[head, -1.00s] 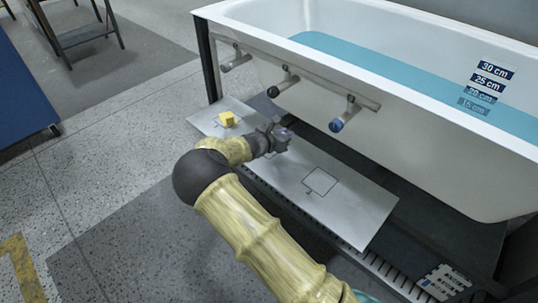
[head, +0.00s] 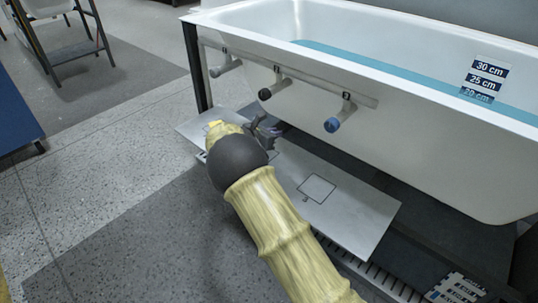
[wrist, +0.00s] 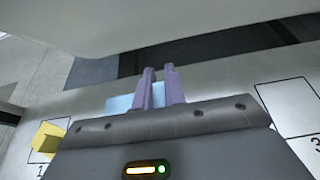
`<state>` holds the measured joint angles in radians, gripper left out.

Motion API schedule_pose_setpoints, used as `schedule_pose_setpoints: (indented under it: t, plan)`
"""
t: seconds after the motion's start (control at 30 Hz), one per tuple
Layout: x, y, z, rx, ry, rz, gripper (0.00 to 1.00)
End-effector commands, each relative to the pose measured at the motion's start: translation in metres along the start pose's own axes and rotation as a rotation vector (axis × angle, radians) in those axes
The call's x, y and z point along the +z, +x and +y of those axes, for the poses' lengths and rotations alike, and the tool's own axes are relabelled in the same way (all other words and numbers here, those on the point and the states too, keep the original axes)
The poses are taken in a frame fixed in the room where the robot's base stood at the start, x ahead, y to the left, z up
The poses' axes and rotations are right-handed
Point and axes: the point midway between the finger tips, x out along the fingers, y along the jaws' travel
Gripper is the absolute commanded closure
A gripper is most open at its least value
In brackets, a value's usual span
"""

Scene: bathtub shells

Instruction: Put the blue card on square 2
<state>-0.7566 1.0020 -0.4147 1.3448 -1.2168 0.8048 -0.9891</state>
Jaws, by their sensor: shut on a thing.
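My gripper (head: 265,126) is low over the grey board, beside the tub. Its two purple fingers show in the wrist view (wrist: 159,78), close together and shut on the light blue card (wrist: 119,103). The card sticks out to the left of the fingers, and the gripper body hides its lower part. I cannot tell whether it touches the board. Square 2 is not visible; it appears hidden by my gripper. The board (head: 365,220) shows a bare outlined square at its right part (head: 317,188), marked 3 in the wrist view (wrist: 290,108).
A yellow block (wrist: 47,137) sits on square 1; my arm mostly hides it in the head view (head: 215,124). The white bathtub (head: 420,150) rises behind the board. Its rail holds several pegs, one blue-tipped (head: 333,125), overhanging the board's back edge.

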Motion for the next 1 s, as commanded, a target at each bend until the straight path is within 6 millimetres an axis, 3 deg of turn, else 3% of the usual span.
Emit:
schedule_pose_setpoints:
  t: [0.03, 0.17, 0.57, 0.83, 1.0]
  plan:
    - [-0.017, 0.007, 0.0, -0.001, -0.003, 0.0, 1.0]
    - [-0.034, 0.014, 0.0, 0.0, 0.0, 0.0, 1.0]
    - [-0.037, 0.015, 0.0, 0.0, 0.0, 0.0, 1.0]
    - [-0.068, 0.029, 0.0, -0.001, 0.0, 0.0, 1.0]
    - [-0.071, 0.03, 0.0, 0.0, 0.001, 0.0, 1.0]
